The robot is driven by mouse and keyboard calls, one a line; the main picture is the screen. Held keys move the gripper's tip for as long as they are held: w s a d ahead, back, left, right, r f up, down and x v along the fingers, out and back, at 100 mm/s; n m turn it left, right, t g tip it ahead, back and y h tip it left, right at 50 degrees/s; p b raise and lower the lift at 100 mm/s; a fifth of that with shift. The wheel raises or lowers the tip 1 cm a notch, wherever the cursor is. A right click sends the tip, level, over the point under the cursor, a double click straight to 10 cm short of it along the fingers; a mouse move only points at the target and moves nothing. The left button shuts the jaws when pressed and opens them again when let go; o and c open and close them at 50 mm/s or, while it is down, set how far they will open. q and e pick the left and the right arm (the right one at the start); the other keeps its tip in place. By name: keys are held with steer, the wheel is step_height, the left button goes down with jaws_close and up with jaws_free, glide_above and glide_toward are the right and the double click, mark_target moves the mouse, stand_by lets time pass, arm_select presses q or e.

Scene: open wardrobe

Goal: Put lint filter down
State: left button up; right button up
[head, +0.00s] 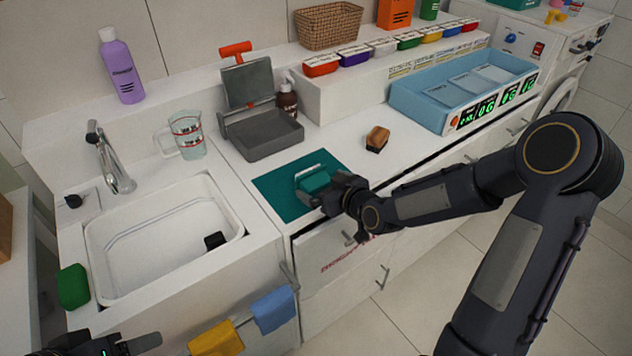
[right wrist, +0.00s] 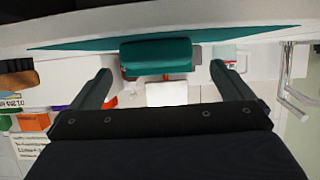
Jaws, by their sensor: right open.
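The lint filter (head: 314,180), a teal block with a pale frame, rests on the teal mat (head: 275,193) on the counter. My right gripper (head: 334,190) is low at the mat's right side, close beside the filter. In the right wrist view the teal block (right wrist: 155,54) lies between and just beyond the two spread fingers (right wrist: 161,72), with clear gaps on both sides. My left gripper (head: 132,346) shows only partly at the bottom left edge; its jaws are unclear.
An open grey box (head: 268,135) with a raised lid stands behind the mat. A wooden brush (head: 377,138) and a blue tray (head: 408,99) are to the right. The sink (head: 165,240) is left. Cloths (head: 273,308) hang at the counter's front.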

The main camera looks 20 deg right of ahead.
steer(key=shift+v, duration=0.95)
steer(key=s+d+r+m+g+h, duration=0.1)
steer(key=s+d+r+m+g, duration=0.15)
steer(key=s, duration=0.55)
steer(key=s+d+r+m+g+h, duration=0.1)
steer(key=s+d+r+g+h, duration=0.1)
steer(key=s+r, duration=0.35)
steer(key=s+a+m+g+y, duration=0.2)
steer(key=s, duration=1.4)
steer(key=shift+s+a+f+g, duration=0.2)
steer(key=shift+a+f+g, duration=0.15)
steer(key=shift+f, duration=0.1)
